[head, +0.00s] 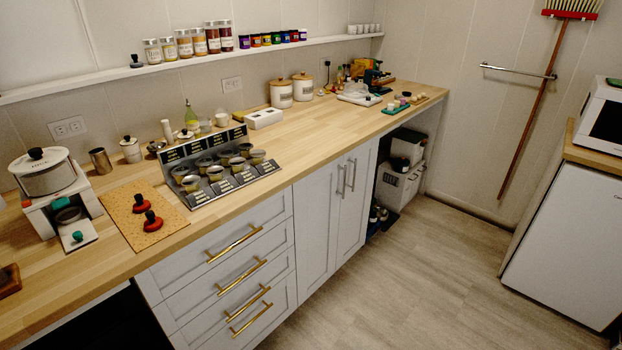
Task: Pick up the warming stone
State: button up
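I cannot tell for sure which thing is the warming stone. Two red pieces with dark knobs, one at the back (140,204) and one nearer the front (152,221), sit on a tan perforated board (122,214) at the left of the counter. Small pale and dark rounded items (404,101) lie on a green tray (391,110) and a board beside it at the far end. A small dark knobbed object (136,61) stands on the wall shelf's left part. My gripper is not in view.
The wooden counter (335,130) has clear room along its front middle. A white appliance with a pot (45,177) is at the left. The floor (430,265) is open.

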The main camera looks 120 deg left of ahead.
aim_at(153, 223)
jog(key=j+u, duration=0.1)
jog(key=u, duration=4.05)
jog(key=i+j+u, duration=0.2)
jog(key=i, duration=0.35)
jog(key=i+j+u, duration=0.15)
jog(key=i, duration=0.4)
jog(key=i+l+u, duration=0.15)
jog(key=l, duration=0.35)
jog(key=i+l+u, duration=0.2)
jog(key=l, duration=0.25)
jog(key=l+u, duration=0.15)
jog(key=l, duration=0.35)
jog(key=k, duration=0.4)
